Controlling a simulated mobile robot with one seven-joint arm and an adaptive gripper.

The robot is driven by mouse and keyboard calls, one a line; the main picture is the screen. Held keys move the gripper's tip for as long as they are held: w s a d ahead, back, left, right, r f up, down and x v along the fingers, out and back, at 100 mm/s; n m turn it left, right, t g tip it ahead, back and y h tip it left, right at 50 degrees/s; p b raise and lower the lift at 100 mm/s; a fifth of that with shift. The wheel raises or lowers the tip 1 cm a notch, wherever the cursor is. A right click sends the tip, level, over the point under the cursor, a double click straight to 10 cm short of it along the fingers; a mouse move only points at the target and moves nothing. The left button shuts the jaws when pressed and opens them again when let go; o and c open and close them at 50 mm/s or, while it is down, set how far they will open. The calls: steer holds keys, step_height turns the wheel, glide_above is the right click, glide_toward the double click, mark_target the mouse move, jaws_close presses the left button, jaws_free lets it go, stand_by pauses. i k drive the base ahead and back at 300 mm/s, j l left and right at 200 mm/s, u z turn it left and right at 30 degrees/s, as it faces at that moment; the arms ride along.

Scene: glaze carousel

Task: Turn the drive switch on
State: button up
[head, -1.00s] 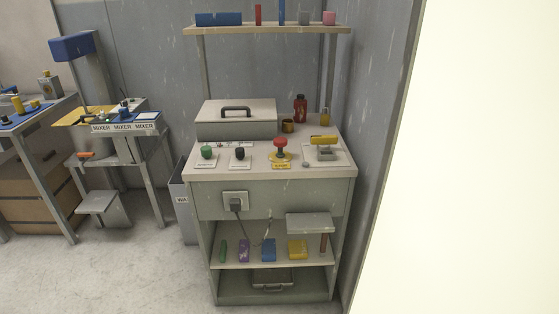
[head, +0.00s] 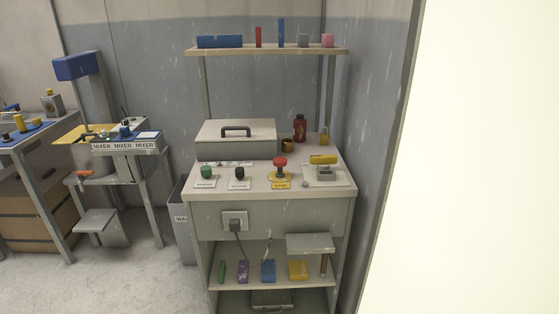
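A grey cabinet bench (head: 262,209) stands in the middle of the head view. On its top front edge are a green knob (head: 206,171) and a black knob (head: 239,173), each on a white label plate. A red mushroom button (head: 280,162) on a yellow base is right of them. A yellow-handled lever device (head: 323,160) stands at the right. The small labels are too blurred to read, so I cannot tell which control is the drive switch or how it is set. My gripper is not in view.
A grey lidded box (head: 236,146) and a red bottle (head: 299,128) stand behind the controls. A shelf (head: 265,50) is above. A plug sits in the front socket (head: 234,221). A mixer table (head: 124,147) and bin (head: 179,219) are left. Bare floor (head: 130,275) is at the front left.

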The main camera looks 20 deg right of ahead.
mark_target(323, 162)
steer(key=j+z, duration=0.1)
steer(key=z, duration=0.65)
steer(key=i+j+z, duration=0.1)
steer(key=j+z, duration=0.2)
steer(key=i+j+z, duration=0.1)
steer(key=j+z, duration=0.45)
steer(key=j, duration=0.2)
steer(key=j+z, duration=0.15)
steer(key=j, duration=1.05)
steer(key=i+j, duration=0.1)
steer(key=i, duration=0.95)
